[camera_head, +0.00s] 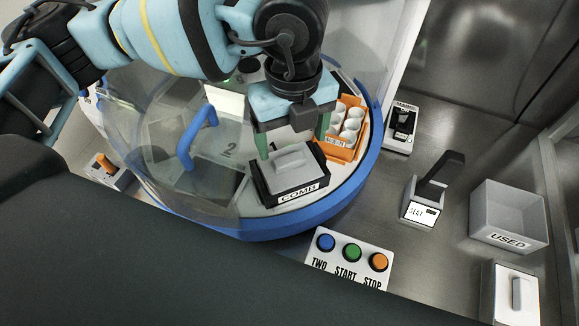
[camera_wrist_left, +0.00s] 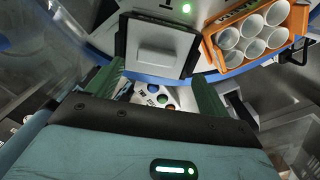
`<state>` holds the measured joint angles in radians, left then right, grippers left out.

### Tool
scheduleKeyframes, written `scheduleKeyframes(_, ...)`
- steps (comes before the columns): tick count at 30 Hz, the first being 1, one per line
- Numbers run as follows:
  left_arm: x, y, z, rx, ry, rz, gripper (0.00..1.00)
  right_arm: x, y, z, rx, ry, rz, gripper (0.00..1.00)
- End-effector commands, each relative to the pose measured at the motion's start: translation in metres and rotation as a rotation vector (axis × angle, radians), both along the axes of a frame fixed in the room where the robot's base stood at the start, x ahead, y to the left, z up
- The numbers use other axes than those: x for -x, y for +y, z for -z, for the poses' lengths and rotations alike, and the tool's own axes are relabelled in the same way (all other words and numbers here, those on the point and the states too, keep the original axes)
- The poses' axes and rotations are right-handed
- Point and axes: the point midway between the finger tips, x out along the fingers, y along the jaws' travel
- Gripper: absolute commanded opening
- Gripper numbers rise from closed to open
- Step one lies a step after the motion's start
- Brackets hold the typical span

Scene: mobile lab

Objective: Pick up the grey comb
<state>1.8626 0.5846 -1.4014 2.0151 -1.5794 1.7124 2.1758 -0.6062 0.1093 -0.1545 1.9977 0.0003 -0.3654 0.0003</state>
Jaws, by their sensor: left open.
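The grey comb (camera_head: 290,163) sits in a black holder (camera_head: 303,190) labelled COMB, on the round blue-rimmed platform. My left gripper (camera_head: 292,146) is open above it, pointing down. Its green fingers are spread, one on each side of the comb's raised handle in the head view. Whether they touch the comb I cannot tell. In the left wrist view, a grey block in a dark frame, which looks like the comb (camera_wrist_left: 157,45) in its holder, lies just beyond the open fingertips. My right gripper is not in view.
An orange rack (camera_head: 361,143) of white tubes stands close to the right of the comb. A clear dome with a blue handle (camera_head: 197,138) is at left. A button panel (camera_head: 346,264), a black-armed device (camera_head: 436,190) and a USED bin (camera_head: 509,216) stand on the metal bench.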

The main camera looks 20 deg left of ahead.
Motion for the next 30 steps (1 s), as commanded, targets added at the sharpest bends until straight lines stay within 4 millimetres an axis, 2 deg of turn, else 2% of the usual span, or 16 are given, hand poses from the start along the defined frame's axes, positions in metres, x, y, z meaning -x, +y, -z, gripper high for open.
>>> scheduleKeyframes(9, 0.004, 0.004, 0.042, 0.0, 0.003, 0.0, 0.8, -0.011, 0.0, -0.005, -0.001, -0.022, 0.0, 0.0)
scheduleKeyframes(19, 0.003, 0.004, 0.048, 0.001, 0.001, 0.0, 0.8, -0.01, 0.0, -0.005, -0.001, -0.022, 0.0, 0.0)
scheduleKeyframes(30, 0.003, 0.004, 0.047, 0.0, 0.001, 0.0, 0.32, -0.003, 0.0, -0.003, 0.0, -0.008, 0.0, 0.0)
